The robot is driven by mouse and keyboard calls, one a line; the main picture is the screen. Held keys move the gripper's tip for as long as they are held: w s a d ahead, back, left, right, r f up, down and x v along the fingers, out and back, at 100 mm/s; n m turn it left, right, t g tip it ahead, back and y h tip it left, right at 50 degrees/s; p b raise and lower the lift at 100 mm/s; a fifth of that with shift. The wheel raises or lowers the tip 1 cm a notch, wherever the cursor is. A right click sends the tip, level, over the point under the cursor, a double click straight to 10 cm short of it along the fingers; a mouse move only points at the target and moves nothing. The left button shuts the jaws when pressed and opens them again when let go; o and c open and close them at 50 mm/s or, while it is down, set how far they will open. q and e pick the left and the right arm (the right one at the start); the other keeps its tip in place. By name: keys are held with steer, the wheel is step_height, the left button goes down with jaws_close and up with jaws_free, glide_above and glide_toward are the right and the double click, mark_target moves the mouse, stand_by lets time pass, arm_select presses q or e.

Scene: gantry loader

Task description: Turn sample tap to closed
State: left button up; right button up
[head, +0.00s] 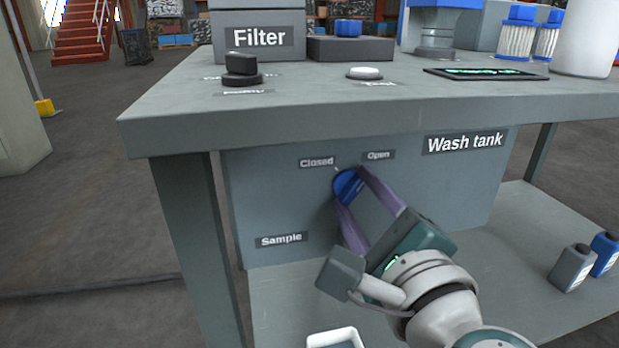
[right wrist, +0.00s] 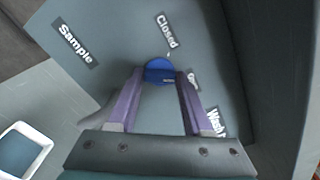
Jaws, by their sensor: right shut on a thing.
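The sample tap (head: 348,187) is a blue round knob on the front panel of the wash tank (head: 285,205). The "Closed" label (head: 317,162) is above it to the left and the "Open" label (head: 378,155) above it to the right. My right gripper (head: 352,188) has its purple fingers on either side of the knob, shut on it. The right wrist view shows the blue knob (right wrist: 159,70) between the fingertips, with a small white mark on the panel toward "Closed". The fingers partly hide the knob, so its exact setting is hard to read. My left gripper is not in view.
The bench top (head: 180,100) overhangs the panel and carries a black knob (head: 242,70), a white button (head: 364,72) and a dark display (head: 485,73). On the lower shelf stand a grey bottle (head: 572,268) and a blue bottle (head: 606,254). Floor at left is clear.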

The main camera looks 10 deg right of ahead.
jaws_close()
steer(key=shift+n, duration=0.3)
steer(key=shift+r+n+p, duration=0.1)
steer(key=shift+n+p, duration=0.7)
steer(key=shift+n, duration=0.1)
steer(key=n+p, duration=0.1)
steer(key=n, duration=0.1)
steer(key=shift+n, duration=0.3)
steer(key=n+p, duration=0.2)
steer(key=n, duration=0.3)
steer(key=shift+n+p, duration=0.65)
steer(key=shift+n, duration=1.35)
steer(key=o, duration=0.9)
jaws_free()
